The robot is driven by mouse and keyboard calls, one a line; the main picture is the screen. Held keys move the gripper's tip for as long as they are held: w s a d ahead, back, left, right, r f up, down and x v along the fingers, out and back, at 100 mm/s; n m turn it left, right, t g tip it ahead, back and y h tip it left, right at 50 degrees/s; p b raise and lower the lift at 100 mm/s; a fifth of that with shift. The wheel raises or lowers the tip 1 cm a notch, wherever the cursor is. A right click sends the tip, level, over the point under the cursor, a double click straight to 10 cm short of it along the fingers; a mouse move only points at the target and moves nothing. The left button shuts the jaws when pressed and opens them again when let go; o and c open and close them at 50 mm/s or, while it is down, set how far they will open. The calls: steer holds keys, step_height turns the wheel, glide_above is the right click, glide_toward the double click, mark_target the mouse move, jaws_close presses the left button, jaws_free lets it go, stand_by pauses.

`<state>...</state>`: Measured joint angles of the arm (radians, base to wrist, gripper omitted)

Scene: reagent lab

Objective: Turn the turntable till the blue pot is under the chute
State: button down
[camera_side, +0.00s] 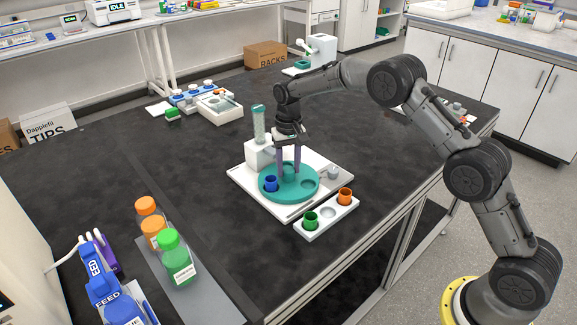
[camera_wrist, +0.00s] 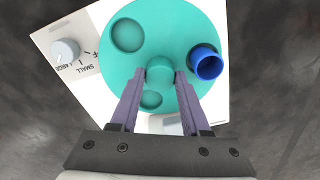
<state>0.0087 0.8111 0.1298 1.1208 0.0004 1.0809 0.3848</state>
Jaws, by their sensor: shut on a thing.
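The teal turntable (camera_side: 300,193) lies on a white base plate (camera_side: 240,178) and fills the middle of the wrist view (camera_wrist: 175,20). The blue pot (camera_side: 271,184) sits in a pocket at the turntable's left front; in the wrist view the pot (camera_wrist: 207,63) is at the right. The chute (camera_side: 259,124), a clear tube with a teal top on a white block, stands at the back left, apart from the pot. My gripper (camera_wrist: 160,75) points down, its fingers shut on the turntable's central knob (camera_wrist: 160,70). Two other pockets show empty in the wrist view.
A white rack (camera_side: 328,213) in front holds a green pot (camera_side: 310,219) and an orange pot (camera_side: 345,196). A small dial (camera_side: 333,172) is on the base plate's right. Capped bottles (camera_side: 175,257) stand at the near left. The bench around the plate is mostly clear.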

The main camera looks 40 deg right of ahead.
steer(key=shift+r+m, duration=0.15)
steer(key=shift+m, duration=1.95)
steer(key=shift+w+m, duration=0.1)
steer(key=shift+m, duration=6.5)
steer(key=c, duration=0.7)
jaws_free()
steer(key=o, duration=0.3)
